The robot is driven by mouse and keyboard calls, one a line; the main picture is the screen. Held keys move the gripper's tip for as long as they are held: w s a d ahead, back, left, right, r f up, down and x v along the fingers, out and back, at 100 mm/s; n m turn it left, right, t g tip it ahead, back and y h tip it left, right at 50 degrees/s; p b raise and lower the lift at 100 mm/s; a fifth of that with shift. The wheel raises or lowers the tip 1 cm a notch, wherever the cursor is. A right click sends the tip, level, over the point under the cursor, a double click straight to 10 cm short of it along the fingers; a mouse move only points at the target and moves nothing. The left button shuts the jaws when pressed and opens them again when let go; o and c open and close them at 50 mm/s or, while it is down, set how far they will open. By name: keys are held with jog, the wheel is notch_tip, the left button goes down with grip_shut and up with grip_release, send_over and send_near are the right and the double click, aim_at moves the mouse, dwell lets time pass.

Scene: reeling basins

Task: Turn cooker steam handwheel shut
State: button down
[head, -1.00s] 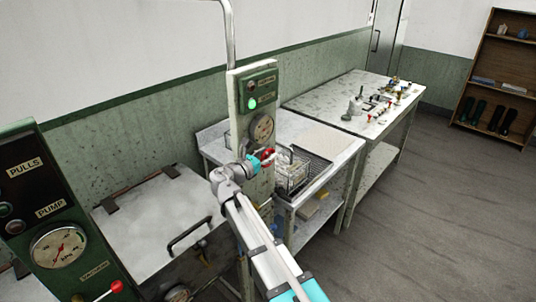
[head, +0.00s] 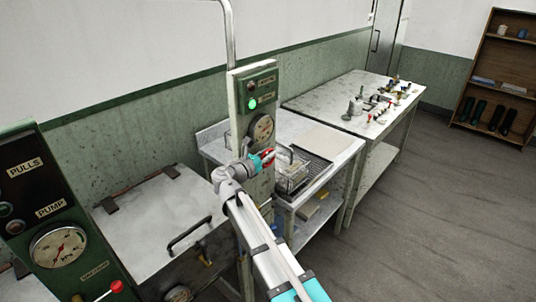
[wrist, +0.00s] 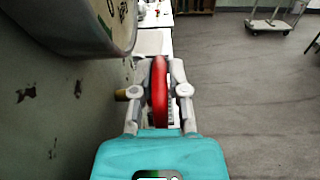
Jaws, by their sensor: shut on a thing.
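The red steam handwheel (wrist: 159,92) stands edge-on between the two fingers of my gripper (wrist: 159,75) in the wrist view. My gripper is shut on its rim. In the head view the handwheel (head: 268,156) shows as a small red patch on the front of the green cooker panel (head: 262,181), below a round gauge (head: 262,130). My gripper (head: 264,158) hides part of it there. A green lamp (head: 252,104) glows on the panel above the gauge.
A wire basket (head: 291,178) stands on the bench close to the right of my gripper. A lidded metal basin (head: 160,222) is at the left. A green gauge panel (head: 60,225) stands at the near left. The floor (head: 430,215) to the right is clear.

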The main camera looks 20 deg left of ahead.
jog(key=shift+r+p, duration=0.15)
jog(key=shift+p, duration=0.25)
jog(key=shift+g+p, duration=0.4)
jog(key=shift+w+d+r+g+y+p, duration=0.15)
jog(key=shift+g+y+p, duration=0.15)
jog(key=shift+g+p, duration=0.55)
jog(key=g+p, duration=0.1)
jog(key=p, duration=0.2)
jog(key=shift+w+y, duration=0.15)
jog(key=shift+y, duration=0.25)
jog(key=shift+f+g+p, duration=0.35)
jog(key=shift+p, duration=0.1)
jog(key=c, duration=0.6)
grip_release()
jog(key=shift+c, duration=0.2)
jog(key=shift+f+t+b, duration=0.2)
jog(key=shift+t+b, duration=0.2)
jog(key=shift+b, duration=0.6)
